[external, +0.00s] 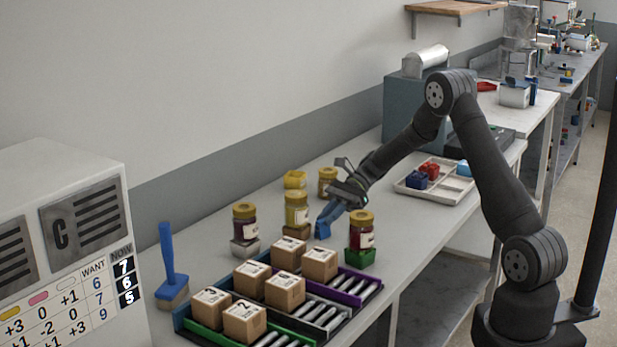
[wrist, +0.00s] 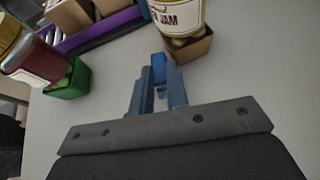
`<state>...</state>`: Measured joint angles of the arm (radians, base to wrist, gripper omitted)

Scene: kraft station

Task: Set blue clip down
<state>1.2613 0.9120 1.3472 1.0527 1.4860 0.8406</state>
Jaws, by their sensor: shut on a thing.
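My gripper (external: 331,214) reaches down over the grey bench among the jars, its jaws shut on the blue clip (external: 322,230). In the wrist view my gripper (wrist: 158,82) shows two blue fingers with the brighter blue clip (wrist: 158,64) between their tips. The fingers hide part of the clip. I cannot tell whether the clip touches the bench. A yellow-filled jar (external: 296,208) in a brown cardboard holder (wrist: 190,47) stands just beyond the fingertips. A dark red jar (external: 361,230) in a green holder (external: 360,262) stands close by.
A pale divided tray (external: 410,190) holds red clips (external: 431,169), blue clips (external: 416,181) and a light blue item. Cardboard boxes (external: 285,290) sit on roller lanes in front. More jars stand behind and left. Bare bench (wrist: 255,70) lies right of the fingers in the wrist view.

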